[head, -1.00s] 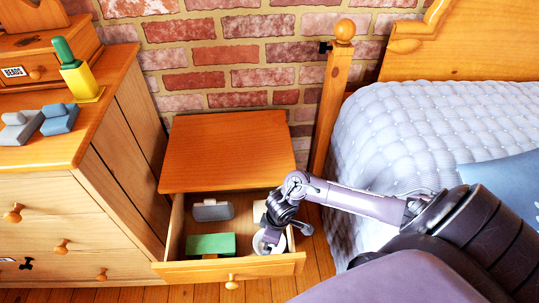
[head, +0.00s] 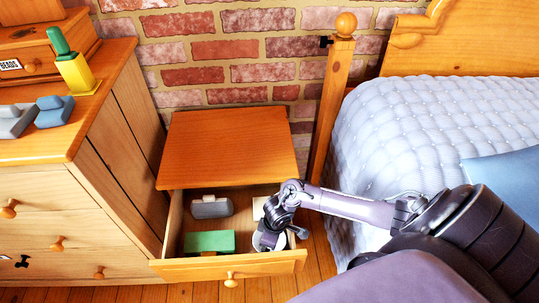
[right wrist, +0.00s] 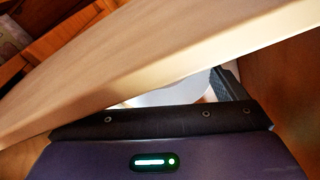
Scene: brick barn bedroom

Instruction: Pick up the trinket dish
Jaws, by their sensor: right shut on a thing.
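The trinket dish, a white round dish (head: 257,243), is in the right end of the open nightstand drawer, partly hidden by my right gripper. My right gripper (head: 268,240) reaches down into the drawer and is shut on the dish. In the right wrist view a white surface of the dish (right wrist: 178,96) shows just beyond the gripper body; the fingertips are mostly hidden. I cannot tell whether the dish is clear of the drawer floor. My left gripper is not in view.
The drawer (head: 215,268) also holds a green box (head: 209,242), a grey case (head: 211,208) and a small cream item (head: 258,208). The nightstand top (head: 232,145) is bare and overhangs the drawer's back. A dresser (head: 60,190) stands left, a bed (head: 400,130) right.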

